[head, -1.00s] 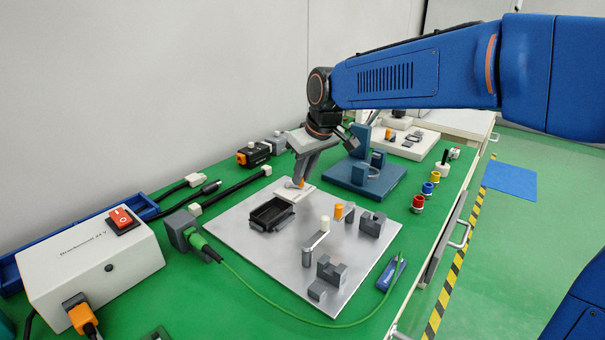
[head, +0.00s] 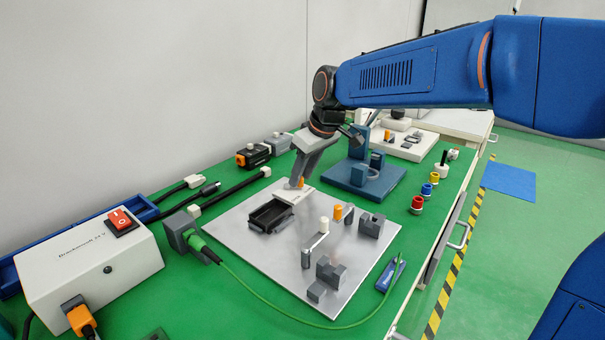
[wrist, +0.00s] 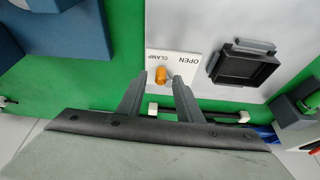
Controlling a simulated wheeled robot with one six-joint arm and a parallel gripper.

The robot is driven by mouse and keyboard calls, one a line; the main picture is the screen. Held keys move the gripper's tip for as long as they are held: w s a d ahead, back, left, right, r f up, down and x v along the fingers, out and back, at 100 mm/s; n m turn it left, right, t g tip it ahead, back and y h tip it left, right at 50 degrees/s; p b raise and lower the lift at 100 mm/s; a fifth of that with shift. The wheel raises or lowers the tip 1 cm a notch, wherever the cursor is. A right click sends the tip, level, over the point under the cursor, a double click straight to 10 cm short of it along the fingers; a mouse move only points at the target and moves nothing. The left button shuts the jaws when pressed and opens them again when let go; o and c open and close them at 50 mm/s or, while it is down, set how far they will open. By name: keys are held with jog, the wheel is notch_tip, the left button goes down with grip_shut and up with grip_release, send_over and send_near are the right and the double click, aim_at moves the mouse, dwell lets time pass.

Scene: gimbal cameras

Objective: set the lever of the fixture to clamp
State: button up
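The fixture is a grey metal plate (head: 255,245) on the green bench. A white label (wrist: 188,65) reading OPEN and CLAMP lies at its far corner and also shows in the head view (head: 285,194). The lever's orange knob (wrist: 160,75) stands beside the word CLAMP in the wrist view, with OPEN further right. My gripper (wrist: 160,78) is open, with its two dark fingertips on either side of the knob and visible gaps between. In the head view, my gripper (head: 298,182) reaches down at the label; the lever is partly hidden there.
A black tray (head: 270,216), a white-knobbed crank (head: 315,243), another orange-topped part (head: 338,212) and grey blocks (head: 330,272) stand on the plate. A blue stand (head: 365,180) is close behind my gripper. A green cable (head: 250,288) crosses the plate's near edge.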

jog(key=v, duration=1.7)
jog(key=shift+r, duration=0.2)
jog(key=shift+d, duration=0.1)
